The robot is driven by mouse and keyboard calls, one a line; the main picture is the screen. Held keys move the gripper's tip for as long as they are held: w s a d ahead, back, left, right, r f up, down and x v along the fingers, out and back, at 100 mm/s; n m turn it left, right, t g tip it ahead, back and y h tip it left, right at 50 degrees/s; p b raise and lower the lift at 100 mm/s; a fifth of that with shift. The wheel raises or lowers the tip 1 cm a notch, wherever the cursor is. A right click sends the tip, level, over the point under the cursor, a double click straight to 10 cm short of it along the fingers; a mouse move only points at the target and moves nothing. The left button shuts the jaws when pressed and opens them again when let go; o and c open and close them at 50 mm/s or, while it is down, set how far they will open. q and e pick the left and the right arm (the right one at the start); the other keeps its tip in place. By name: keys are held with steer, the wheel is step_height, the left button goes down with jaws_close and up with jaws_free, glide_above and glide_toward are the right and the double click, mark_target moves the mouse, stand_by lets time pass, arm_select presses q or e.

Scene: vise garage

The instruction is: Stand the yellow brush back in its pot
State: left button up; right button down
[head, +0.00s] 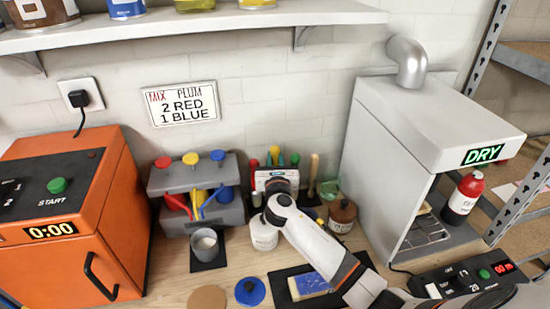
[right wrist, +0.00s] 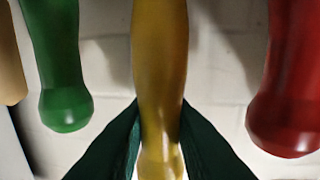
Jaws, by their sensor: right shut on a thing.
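The yellow brush's handle (right wrist: 160,60) stands upright in the middle of the right wrist view, between the dark fingers of my right gripper (right wrist: 160,145), which is shut on it. A green handle (right wrist: 65,100) hangs to its left and a red handle (right wrist: 288,110) to its right, both apart from the fingers. In the head view my right gripper (head: 276,182) is at the back of the bench, among the upright handles by the wall. It hides most of the yellow brush and whatever is below it; I cannot tell where the brush's lower end is. My left gripper is out of view.
A grey paint dispenser (head: 222,212) and a grey cup (head: 205,244) stand left of my right arm. The white drying cabinet (head: 395,135) stands right, the orange machine (head: 70,220) left.

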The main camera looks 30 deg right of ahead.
steer(key=shift+f, duration=0.5)
steer(key=c, duration=1.2)
jaws_free()
steer(key=b+v, duration=0.2)
steer(key=v, duration=1)
